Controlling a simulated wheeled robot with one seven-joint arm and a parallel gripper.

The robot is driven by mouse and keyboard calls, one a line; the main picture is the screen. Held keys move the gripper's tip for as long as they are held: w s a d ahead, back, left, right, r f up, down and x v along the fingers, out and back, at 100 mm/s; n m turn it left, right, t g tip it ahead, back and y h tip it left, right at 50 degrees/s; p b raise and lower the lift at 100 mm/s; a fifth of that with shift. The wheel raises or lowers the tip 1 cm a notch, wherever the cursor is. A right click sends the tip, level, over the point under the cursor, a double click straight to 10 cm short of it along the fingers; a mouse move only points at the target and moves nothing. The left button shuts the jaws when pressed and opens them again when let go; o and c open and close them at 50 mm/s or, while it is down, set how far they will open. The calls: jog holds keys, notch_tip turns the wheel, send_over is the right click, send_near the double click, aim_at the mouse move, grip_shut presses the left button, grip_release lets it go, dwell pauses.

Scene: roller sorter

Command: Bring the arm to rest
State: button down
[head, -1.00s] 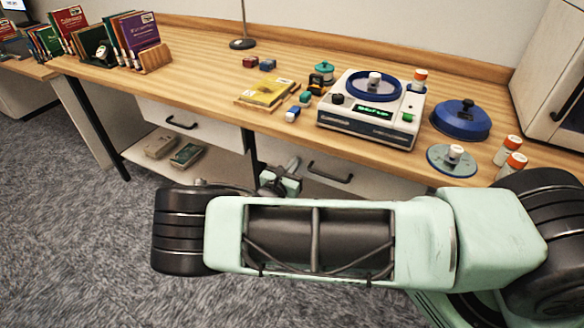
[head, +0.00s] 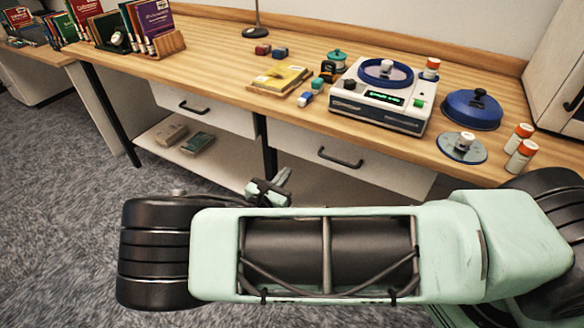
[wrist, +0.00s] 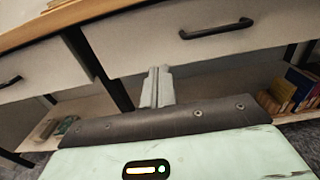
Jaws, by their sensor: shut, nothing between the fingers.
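My gripper (head: 283,176) shows in the head view just past my pale green arm, low in front of the desk's drawers. In the wrist view my gripper's fingers (wrist: 157,88) are together, pointing toward the desk front, with nothing between them. My arm lies across the bottom of the head view, in front of the desk and below its top. The wooden desk (head: 215,75) stands beyond my arm.
Drawers with black handles (head: 340,158) face my gripper. A centrifuge-like machine (head: 385,120), a blue lid (head: 472,110), a disc (head: 461,147) and orange-capped bottles (head: 520,155) stand on the desk. Books (head: 150,25) stand at left. Grey carpet lies clear at lower left.

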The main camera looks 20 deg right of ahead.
jog(key=shift+v, duration=0.85)
jog(key=s+r+m+g+y+p, duration=0.1)
jog(key=s+r+m+g+y, duration=0.4)
jog(key=s+m+g, duration=0.6)
jog(key=s+a+r+m+y, duration=0.2)
jog(key=s+r+y, duration=0.1)
jog(key=s+r, duration=0.3)
jog(key=s+a+r+m+y+p, duration=0.1)
jog(key=s+a+r+m+y, duration=0.1)
jog(key=s+r, duration=0.3)
jog(key=s+a+r+m+y+p, duration=0.1)
jog(key=s+r+y, duration=0.3)
jog(key=r, duration=0.6)
jog(key=s+a+m, duration=0.1)
jog(key=s, duration=0.1)
jog(key=shift+s+r+m+y, duration=0.3)
jog(key=shift+r+m+y, duration=0.1)
jog(key=shift+d, duration=0.1)
